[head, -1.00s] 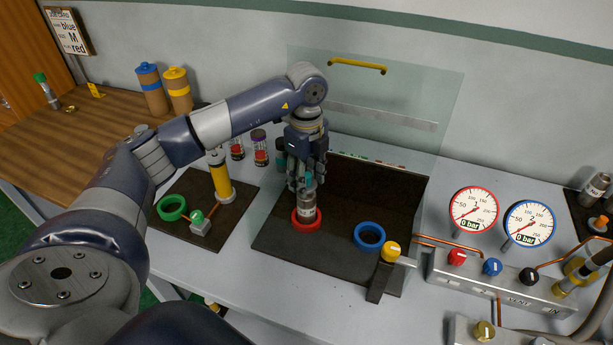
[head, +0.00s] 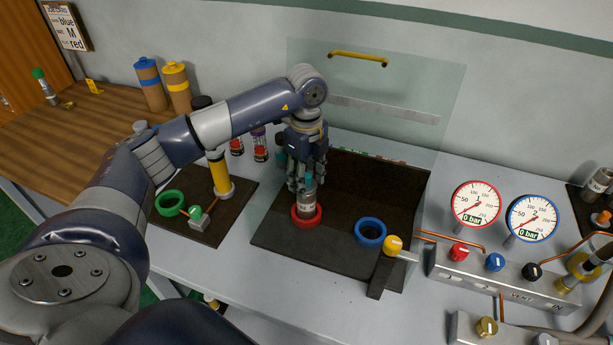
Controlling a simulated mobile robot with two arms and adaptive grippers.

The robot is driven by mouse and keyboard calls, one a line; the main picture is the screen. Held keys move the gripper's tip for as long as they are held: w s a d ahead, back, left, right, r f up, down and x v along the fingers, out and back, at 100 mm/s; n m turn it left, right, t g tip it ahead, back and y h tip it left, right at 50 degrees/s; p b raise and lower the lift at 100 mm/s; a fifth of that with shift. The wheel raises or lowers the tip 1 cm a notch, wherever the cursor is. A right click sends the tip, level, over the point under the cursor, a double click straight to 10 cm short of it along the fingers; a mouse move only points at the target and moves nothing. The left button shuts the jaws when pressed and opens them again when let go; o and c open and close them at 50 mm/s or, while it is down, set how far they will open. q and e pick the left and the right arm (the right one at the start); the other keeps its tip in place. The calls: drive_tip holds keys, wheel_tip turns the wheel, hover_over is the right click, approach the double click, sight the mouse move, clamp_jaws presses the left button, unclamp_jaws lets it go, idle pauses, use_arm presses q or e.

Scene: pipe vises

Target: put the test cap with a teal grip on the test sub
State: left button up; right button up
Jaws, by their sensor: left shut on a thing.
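The test sub (head: 305,209), a grey metal cylinder with a pale label, stands upright in the red ring vise (head: 307,219) on the dark mat. My left gripper (head: 307,186) points down right above it and is shut on the test cap, of which a small teal part (head: 309,181) shows between the fingers. The fingers hide most of the cap. The cap is at or just over the top of the sub; I cannot tell whether it is seated. My right gripper is not in view.
A blue ring vise (head: 370,232) is empty to the right, beside a yellow knob (head: 393,244). A green ring (head: 170,202) and yellow post (head: 219,173) are left. Two gauges (head: 477,204) read 0 bar.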

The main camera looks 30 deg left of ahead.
sight(306, 176)
use_arm(q)
drive_tip(key=shift+f, duration=0.4)
drive_tip(key=o, duration=1.2)
drive_tip(key=shift+r, duration=0.2)
wheel_tip(306, 176, up, 12)
